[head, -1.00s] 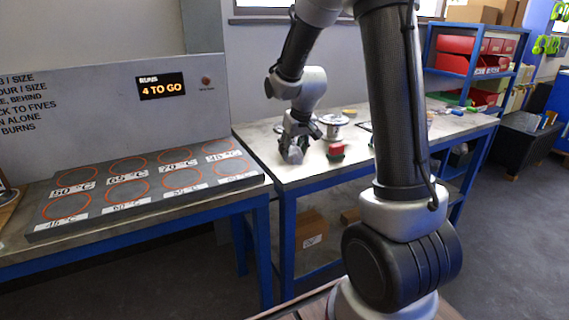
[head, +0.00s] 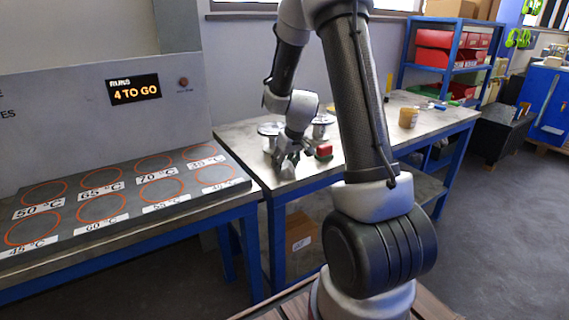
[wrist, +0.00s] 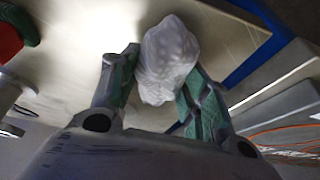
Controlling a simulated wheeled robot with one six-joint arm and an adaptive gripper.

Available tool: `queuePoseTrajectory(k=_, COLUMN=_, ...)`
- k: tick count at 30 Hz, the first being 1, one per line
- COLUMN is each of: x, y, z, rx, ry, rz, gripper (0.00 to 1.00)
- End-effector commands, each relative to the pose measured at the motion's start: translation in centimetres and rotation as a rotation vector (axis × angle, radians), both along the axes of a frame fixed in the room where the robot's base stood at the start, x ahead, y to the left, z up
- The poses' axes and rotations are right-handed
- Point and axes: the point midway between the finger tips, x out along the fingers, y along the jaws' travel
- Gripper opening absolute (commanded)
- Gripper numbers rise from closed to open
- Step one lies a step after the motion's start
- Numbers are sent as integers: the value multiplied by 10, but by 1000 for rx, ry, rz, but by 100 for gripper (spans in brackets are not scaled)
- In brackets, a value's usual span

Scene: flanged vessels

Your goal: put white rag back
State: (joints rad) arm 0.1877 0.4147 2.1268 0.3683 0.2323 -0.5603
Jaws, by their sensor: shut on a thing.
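The white rag (wrist: 168,60) is a crumpled lump between the two fingers of my gripper (wrist: 155,85) in the wrist view. The fingers are shut on its sides, and it bulges out past the tips. In the head view my gripper (head: 288,160) points down at the front left of the metal-topped bench (head: 240,135). The rag (head: 287,172) shows there as a small grey-white lump below the fingers. I cannot tell whether it touches the bench top.
A tan jar (head: 408,117) stands farther right. On the left is a dark board (head: 130,200) with orange rings and temperature labels; its sign (head: 134,90) reads 4 TO GO.

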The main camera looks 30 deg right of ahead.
Motion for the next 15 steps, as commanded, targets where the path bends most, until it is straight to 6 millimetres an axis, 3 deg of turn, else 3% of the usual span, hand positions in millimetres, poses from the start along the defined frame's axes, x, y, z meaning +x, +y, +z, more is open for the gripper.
queuePoseTrajectory(k=10, x=0, y=0, z=-3, rx=-2, ry=-1, rz=1, gripper=24)
queuePoseTrajectory(k=11, x=0, y=0, z=-3, rx=-2, ry=-2, rz=1, gripper=48)
queuePoseTrajectory(k=14, x=0, y=0, z=-3, rx=-2, ry=-2, rz=1, gripper=66)
queuePoseTrajectory(k=15, x=0, y=0, z=-3, rx=-2, ry=-2, rz=1, gripper=68)
